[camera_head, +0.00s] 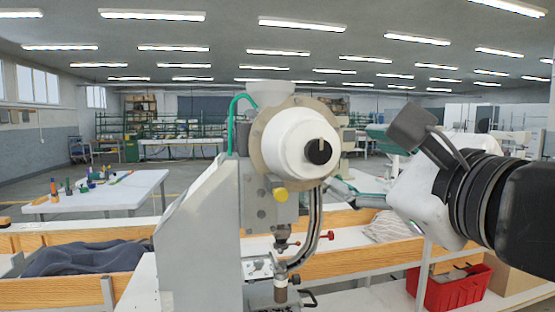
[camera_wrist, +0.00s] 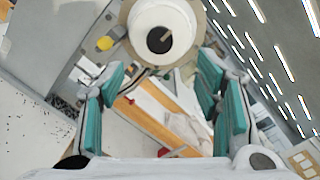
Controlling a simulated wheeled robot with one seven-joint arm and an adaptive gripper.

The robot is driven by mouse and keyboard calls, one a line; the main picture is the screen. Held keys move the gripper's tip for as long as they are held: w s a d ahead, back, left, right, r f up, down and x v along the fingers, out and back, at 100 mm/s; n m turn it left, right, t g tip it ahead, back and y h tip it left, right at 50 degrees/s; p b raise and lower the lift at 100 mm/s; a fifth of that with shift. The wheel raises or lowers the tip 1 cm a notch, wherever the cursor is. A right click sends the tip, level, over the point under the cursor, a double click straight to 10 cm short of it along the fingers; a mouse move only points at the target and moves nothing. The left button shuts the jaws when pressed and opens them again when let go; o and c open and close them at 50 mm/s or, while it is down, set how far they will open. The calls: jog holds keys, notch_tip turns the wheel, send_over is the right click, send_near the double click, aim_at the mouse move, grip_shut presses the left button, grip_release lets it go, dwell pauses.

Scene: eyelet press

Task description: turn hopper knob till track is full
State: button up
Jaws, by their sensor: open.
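The eyelet press has a white round hopper (camera_head: 290,140) on its grey body, with a black knob (camera_head: 318,151) with a pale bar at its centre. The knob also shows in the wrist view (camera_wrist: 160,40), at the top middle. A curved metal track (camera_head: 314,232) runs down from the hopper to the press point; how full it is cannot be told. My gripper (camera_head: 352,159) is to the right of the knob, facing it. In the wrist view its teal fingers (camera_wrist: 162,75) are spread wide and empty, with the knob beyond them, apart from both.
A yellow knob (camera_head: 280,195) sits below the hopper, and a green hose (camera_head: 234,112) runs beside it. A red crate (camera_head: 455,290) stands at lower right. Dark cloth (camera_head: 85,258) lies in the wooden-edged bin at left. A white table (camera_head: 105,192) stands behind.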

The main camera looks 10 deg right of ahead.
aim_at(320, 151)
jog(key=w+b, duration=0.2)
jog(key=w, duration=0.1)
jog(key=w+b, duration=0.2)
jog(key=w, duration=0.2)
jog(key=w+b, duration=0.3)
jog(key=w, duration=0.1)
jog(key=shift+w+a+f, duration=0.2)
jog(key=shift+w+a, duration=0.05)
jog(key=shift+w+r+b, duration=0.15)
jog(key=shift+w+b, duration=0.2)
jog(key=shift+w, duration=0.45)
jog(key=c, duration=1.2)
